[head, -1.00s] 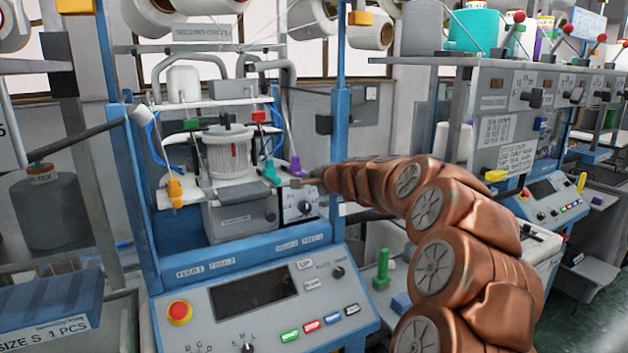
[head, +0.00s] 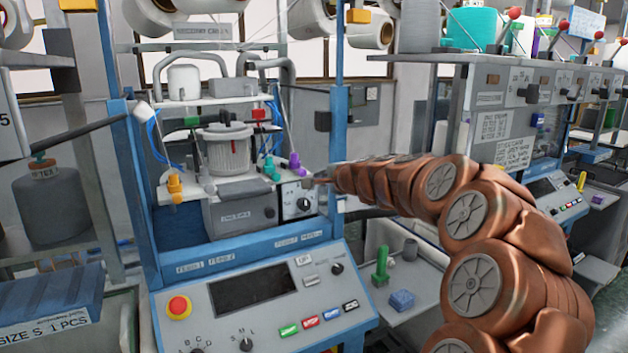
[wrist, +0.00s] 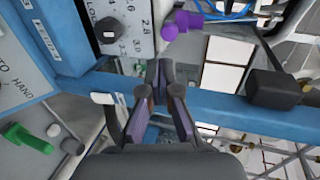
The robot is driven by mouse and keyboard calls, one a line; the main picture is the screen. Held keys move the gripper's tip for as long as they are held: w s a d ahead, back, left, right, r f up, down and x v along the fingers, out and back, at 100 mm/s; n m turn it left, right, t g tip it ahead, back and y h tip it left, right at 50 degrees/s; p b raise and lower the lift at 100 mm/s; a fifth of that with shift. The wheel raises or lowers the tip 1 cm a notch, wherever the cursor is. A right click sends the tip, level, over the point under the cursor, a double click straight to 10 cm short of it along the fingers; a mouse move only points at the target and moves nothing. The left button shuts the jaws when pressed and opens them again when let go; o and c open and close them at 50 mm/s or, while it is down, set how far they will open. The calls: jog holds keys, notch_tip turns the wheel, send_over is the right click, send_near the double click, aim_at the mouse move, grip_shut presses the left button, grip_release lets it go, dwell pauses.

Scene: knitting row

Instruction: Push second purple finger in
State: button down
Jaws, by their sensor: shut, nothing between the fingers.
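The purple finger (head: 295,160) stands at the right end of the machine's white shelf, beside a teal finger (head: 270,170). In the wrist view the purple finger (wrist: 182,22) shows near the top, with a rounded knob and a longer arm. My gripper (head: 309,181) is just right of and below the purple finger in the head view, apart from it. In the wrist view my gripper (wrist: 160,72) is shut and empty, with its tips below the purple finger. Whether a second purple piece is separate is hard to tell.
A dial box (head: 299,198) sits under the shelf, close to my gripper. A blue upright post (head: 339,130) and blue frame bar (wrist: 225,103) stand close by. An orange finger (head: 175,188) is at the shelf's left. The control panel (head: 262,305) is below.

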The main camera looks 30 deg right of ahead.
jog(key=b+v, duration=0.1)
jog(key=v, duration=0.7)
jog(key=shift+a+b, duration=0.35)
jog(key=shift+a, duration=0.05)
jog(key=shift+w+a, duration=0.1)
jog(key=s+a+f+n+g+y, duration=0.1)
jog(key=a+f+n+g+y, duration=0.15)
jog(key=a, duration=0.65)
jog(key=s+a+f+n+g+y, duration=0.15)
jog(key=a+f+n, duration=0.25)
jog(key=a, duration=0.4)
jog(key=s+a+f+n+g+y, duration=0.2)
jog(key=s+a+f+n+g, duration=0.25)
jog(key=s+a+f, duration=0.55)
jog(key=s+f+n+g+h, duration=0.2)
jog(key=s+f+n+g, duration=0.2)
jog(key=s, duration=0.9)
jog(key=s+f+n+g+h, duration=0.2)
jog(key=s+f+n+g, duration=0.2)
jog(key=s, duration=0.9)
jog(key=shift+s+f+h, duration=0.2)
jog(key=shift+f+h, duration=0.2)
jog(key=shift+f, duration=0.45)
jog(key=shift+a, duration=0.15)
